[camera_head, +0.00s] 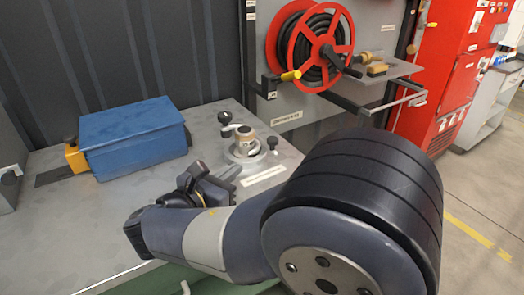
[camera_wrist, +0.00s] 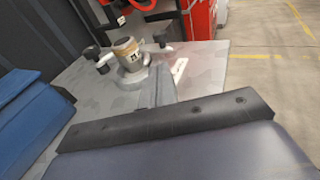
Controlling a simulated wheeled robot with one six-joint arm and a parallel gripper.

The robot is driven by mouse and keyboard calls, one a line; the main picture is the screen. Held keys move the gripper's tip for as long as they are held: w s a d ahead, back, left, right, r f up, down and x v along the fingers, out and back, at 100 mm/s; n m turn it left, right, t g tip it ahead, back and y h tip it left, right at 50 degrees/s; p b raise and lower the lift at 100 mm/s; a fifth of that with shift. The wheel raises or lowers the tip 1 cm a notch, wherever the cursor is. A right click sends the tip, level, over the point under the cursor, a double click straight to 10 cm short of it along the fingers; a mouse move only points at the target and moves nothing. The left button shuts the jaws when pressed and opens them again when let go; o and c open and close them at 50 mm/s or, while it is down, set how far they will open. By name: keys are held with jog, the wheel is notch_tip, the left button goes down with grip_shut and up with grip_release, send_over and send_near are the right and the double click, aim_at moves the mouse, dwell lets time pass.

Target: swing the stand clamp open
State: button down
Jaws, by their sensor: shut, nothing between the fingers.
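The stand clamp (camera_head: 246,152) sits on the grey bench top, a pale round base around an upright brassy cylinder (camera_head: 245,137). One black knob (camera_head: 225,118) is at its upper left and another (camera_head: 272,142) at its right. In the wrist view the stand clamp (camera_wrist: 131,72) is upper left of centre, with black knobs on both sides. My gripper (camera_head: 232,174) is shut and empty, just in front of the stand, low over the bench. In the wrist view its dark fingers (camera_wrist: 158,86) point toward the base. I cannot tell whether they touch it.
A blue box (camera_head: 132,138) with a yellow-and-black part stands left on the bench. A red hose reel (camera_head: 312,48) hangs behind, beside a small shelf (camera_head: 385,70) with brass fittings. A red cabinet (camera_head: 440,75) stands at the right. A white label strip lies before the stand.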

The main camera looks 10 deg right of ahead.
aim_at(270, 143)
jog(key=shift+d, duration=0.1)
jog(key=b+x, duration=0.1)
jog(key=x, duration=1.2)
jog(key=shift+w+d, duration=0.3)
